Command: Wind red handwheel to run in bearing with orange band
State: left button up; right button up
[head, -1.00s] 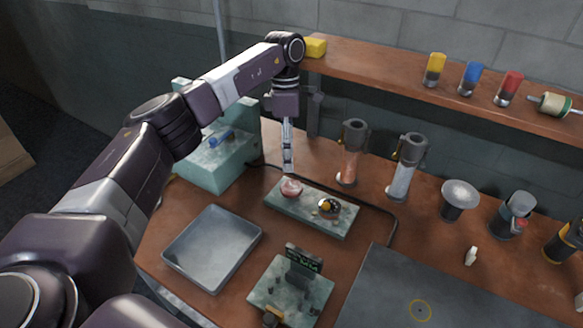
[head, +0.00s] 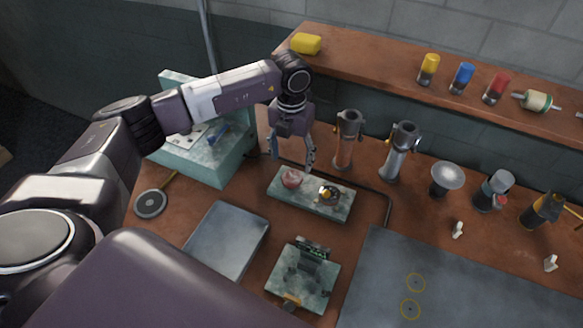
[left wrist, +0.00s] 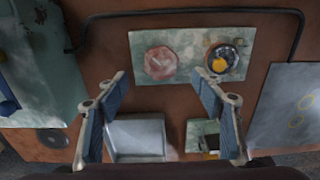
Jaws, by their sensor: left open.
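The red handwheel (head: 291,179) sits at the left end of a pale green stone-like plate (head: 313,209) on the bench. A dark round part with an orange-yellow piece (head: 328,191) sits on the same plate, to the right of the wheel; I cannot tell whether it is the banded bearing. My left gripper (head: 293,161) is open and empty, pointing down above the wheel, apart from it. In the left wrist view the wheel (left wrist: 160,62) shows beyond and between the open fingertips (left wrist: 160,80), and the dark round part (left wrist: 222,59) is to its right. My right gripper is out of view.
A grey tray (head: 226,240) and a plate with a small display (head: 302,272) stand in front. Two upright cylinders (head: 347,140) (head: 400,152) stand behind right. A black cable (head: 388,205) curves round the plate. A pale green block (head: 215,158) is at the left.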

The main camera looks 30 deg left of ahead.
aim_at(291, 177)
pick_arm(q)
notch_tip(291, 177, down, 6)
jog(key=shift+f+p, duration=0.1)
jog(key=shift+p, duration=1)
jog(key=shift+f, duration=0.5)
jog(key=shift+c, duration=0.4)
jog(key=c, duration=1)
